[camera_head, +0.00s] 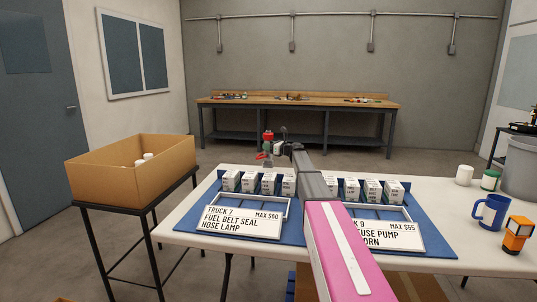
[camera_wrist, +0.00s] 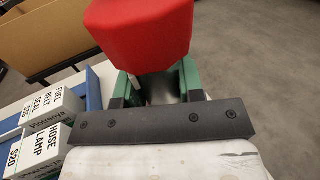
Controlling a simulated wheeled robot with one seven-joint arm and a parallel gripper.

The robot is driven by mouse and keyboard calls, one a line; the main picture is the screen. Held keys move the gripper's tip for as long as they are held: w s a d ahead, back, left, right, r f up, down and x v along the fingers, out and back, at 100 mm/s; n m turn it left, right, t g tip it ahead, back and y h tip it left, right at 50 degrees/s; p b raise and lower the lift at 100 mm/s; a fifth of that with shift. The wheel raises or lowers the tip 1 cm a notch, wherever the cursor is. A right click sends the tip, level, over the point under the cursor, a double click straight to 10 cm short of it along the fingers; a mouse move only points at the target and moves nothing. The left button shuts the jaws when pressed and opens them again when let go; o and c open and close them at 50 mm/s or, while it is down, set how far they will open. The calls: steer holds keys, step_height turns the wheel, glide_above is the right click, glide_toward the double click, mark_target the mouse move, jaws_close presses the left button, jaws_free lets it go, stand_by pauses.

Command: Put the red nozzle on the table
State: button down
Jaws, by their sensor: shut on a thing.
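The red nozzle (camera_head: 268,135) is up in the air by the far edge of the white table (camera_head: 185,232), left of my arm's end. In the wrist view the red nozzle (camera_wrist: 140,35) is a large faceted red block at the top. My gripper (camera_wrist: 157,88) is shut on it, with green finger parts on both sides of a pale part below the red. In the head view my gripper (camera_head: 268,147) is small and partly hard to make out. My pink and grey arm hides the middle of the table.
A blue mug (camera_head: 490,212), an orange item (camera_head: 517,235) and small cans stand at right. A cardboard box (camera_head: 115,186) stands at left. Bare table shows along the front left and right.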

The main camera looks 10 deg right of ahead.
mark_target(268, 152)
steer(key=shift+f, duration=1.95)
steer(key=c, duration=0.7)
jaws_free()
steer(key=shift+c, duration=0.2)
steer(key=shift+s+d, duration=0.15)
steer(key=shift+s, duration=0.05)
steer(key=v, duration=1.1)
steer(key=shift+s+d, duration=0.2)
